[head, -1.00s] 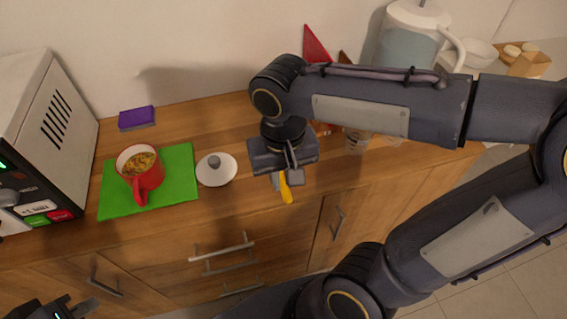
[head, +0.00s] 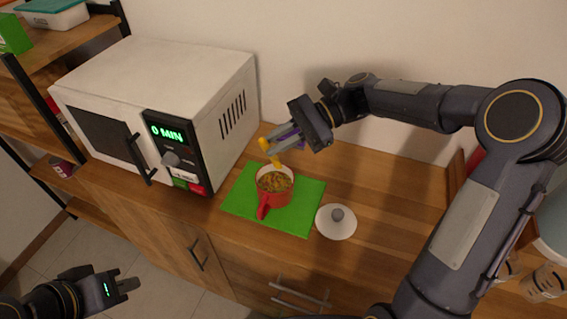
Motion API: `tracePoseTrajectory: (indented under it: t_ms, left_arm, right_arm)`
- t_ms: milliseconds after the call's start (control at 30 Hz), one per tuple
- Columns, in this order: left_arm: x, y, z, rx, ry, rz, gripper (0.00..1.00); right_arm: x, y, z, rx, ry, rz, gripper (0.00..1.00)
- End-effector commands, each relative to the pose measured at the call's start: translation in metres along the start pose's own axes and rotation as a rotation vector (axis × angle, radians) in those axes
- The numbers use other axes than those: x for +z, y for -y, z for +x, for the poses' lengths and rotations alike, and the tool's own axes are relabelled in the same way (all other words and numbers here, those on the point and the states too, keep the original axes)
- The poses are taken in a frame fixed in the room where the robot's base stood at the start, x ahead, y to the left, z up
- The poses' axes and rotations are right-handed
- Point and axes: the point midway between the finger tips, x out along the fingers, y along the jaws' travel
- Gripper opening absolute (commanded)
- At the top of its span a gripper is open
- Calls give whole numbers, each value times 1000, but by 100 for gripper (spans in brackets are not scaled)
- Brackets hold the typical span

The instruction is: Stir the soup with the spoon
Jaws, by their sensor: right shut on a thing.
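A red pot (head: 264,202) with chunky soup (head: 274,181) in it stands on a green mat (head: 305,201) on the wooden counter. Its handle points toward the front. My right gripper (head: 287,143) is shut on a yellow spoon (head: 269,152). It holds the spoon above and behind the pot, tilted, with its lower end near the pot's far rim. I cannot tell whether the spoon touches the soup. My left gripper (head: 124,289) is low at the bottom left, away from the counter and empty. Its finger gap is hard to make out.
A white microwave (head: 160,75) stands left of the mat, its display reading 0 MIN. A white lid (head: 336,222) lies right of the mat. Glass jars (head: 541,284) are at the lower right.

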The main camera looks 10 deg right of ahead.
Motion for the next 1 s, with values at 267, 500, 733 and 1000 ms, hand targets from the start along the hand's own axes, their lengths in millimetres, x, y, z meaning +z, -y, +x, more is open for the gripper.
tracePoseTrajectory:
  t_ms: [267, 500, 733, 1000]
  left_arm:
    - [3, 2, 5, 0, 0, 0, 0]
    - [11, 10, 22, 0, 0, 0, 0]
    - [21, 19, 41, 0, 0, 0, 0]
    - [23, 21, 45, 0, 0, 0, 0]
  right_arm:
    - [-3, 3, 0, -27, 17, 5, 0]
    - [-9, -10, 13, -25, 15, 4, 0]
    - [-13, -24, 28, -26, 15, 4, 0]
    - [-35, -25, 30, -25, 15, 7, 0]
